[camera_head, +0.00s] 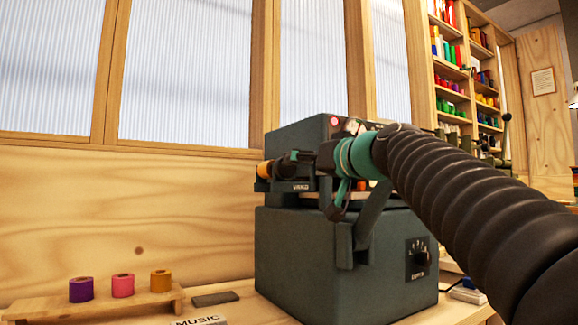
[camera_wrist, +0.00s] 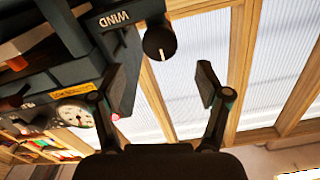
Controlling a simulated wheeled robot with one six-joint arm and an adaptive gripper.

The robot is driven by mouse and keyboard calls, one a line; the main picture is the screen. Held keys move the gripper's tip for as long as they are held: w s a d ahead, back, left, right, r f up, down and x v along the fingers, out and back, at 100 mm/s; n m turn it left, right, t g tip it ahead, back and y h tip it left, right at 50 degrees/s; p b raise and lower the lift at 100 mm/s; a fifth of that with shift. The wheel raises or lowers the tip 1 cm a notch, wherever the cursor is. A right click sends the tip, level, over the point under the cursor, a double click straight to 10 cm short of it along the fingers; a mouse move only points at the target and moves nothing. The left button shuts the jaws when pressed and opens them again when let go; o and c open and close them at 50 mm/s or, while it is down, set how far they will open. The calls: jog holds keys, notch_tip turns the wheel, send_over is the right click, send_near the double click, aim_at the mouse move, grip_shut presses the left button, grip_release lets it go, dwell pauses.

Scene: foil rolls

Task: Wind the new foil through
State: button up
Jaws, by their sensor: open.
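A dark grey machine (camera_head: 330,250) stands on the bench, with an orange-gold roll (camera_head: 264,170) at its left end. Beside the label WIND in the wrist view is a round dark knob (camera_wrist: 159,42) with a pale pointer line. My gripper (camera_wrist: 165,85) is open and empty, its two fingers spread wide. The knob lies ahead of the gap between them, nearer the left finger, and does not look gripped. In the head view my gripper (camera_head: 340,198) is in front of the machine's upper part and hides some of it. The foil's path cannot be made out.
Purple (camera_head: 81,289), pink (camera_head: 123,285) and gold (camera_head: 160,281) rolls stand on a low wooden rack (camera_head: 60,307) at left. The lower box has a dial (camera_head: 418,252). A gauge (camera_wrist: 74,115) and red lamp (camera_head: 333,122) are on the machine. Shelves stand behind.

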aim_at(288, 167)
jog(key=p+x, duration=0.2)
jog(key=x, duration=0.6)
jog(key=shift+w+a, duration=0.2)
jog(key=c, duration=1.2)
